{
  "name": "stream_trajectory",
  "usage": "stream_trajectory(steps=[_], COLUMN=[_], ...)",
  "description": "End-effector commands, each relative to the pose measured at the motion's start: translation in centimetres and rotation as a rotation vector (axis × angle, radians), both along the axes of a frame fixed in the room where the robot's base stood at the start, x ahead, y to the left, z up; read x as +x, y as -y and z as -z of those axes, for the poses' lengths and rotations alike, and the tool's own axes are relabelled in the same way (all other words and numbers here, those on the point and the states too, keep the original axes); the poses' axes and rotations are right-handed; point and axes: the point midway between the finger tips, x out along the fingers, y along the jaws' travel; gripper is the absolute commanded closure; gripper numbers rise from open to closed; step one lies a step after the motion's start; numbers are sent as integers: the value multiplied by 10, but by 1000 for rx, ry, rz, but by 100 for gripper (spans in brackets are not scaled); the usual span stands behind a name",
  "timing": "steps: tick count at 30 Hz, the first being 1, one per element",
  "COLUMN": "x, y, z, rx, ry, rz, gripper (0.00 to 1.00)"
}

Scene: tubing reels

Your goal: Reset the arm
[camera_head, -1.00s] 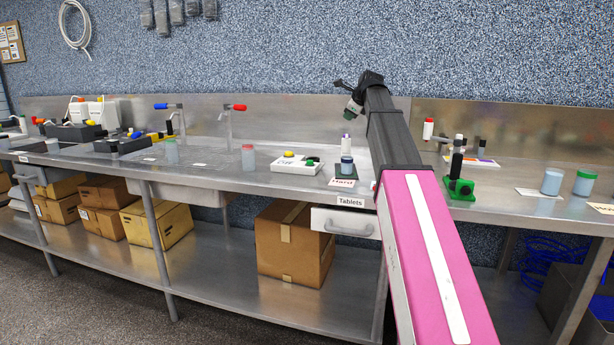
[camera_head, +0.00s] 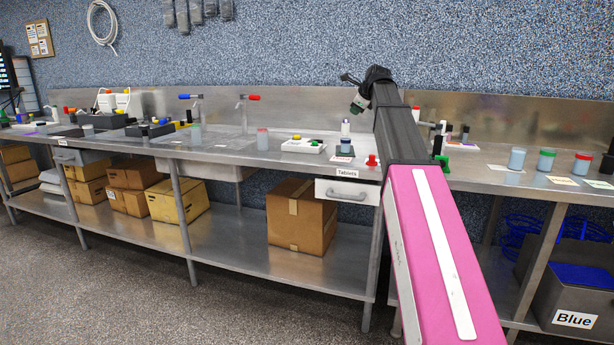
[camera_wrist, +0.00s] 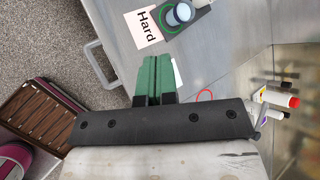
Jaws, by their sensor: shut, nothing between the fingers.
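My arm, pink and black, reaches forward over the counter in the head view, and my gripper (camera_head: 357,104) shows small at its far end, above the bench. In the wrist view my gripper (camera_wrist: 154,62) has its green fingers together with nothing between them. Below it in that view lie the steel counter edge, a drawer handle (camera_wrist: 102,64) and a "Hard" card (camera_wrist: 146,25) beside a round jar (camera_wrist: 180,14). The fingers appear to be above the counter and apart from these things.
The steel counter (camera_head: 225,158) holds several jars, a white tray (camera_head: 303,146) and black trays. The "Tablets" drawer (camera_head: 347,191) is in its front. Cardboard boxes (camera_head: 301,218) stand on the lower shelf. A bin labelled "Blue" (camera_head: 575,298) stands at right. The floor in front is clear.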

Motion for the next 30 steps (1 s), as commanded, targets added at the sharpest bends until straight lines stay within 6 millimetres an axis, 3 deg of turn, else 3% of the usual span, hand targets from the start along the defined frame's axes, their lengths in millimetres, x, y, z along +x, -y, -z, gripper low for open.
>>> stream_trajectory(steps=[8,17,23,30], x=[-4,-14,-29,-66], y=[0,-1,-1,-2], z=[24,76,131,233], rx=[-41,-137,-235,-415], ry=[-7,-22,-39,-78], rz=[-34,-119,-218,-430], gripper=[100,100,100,100])
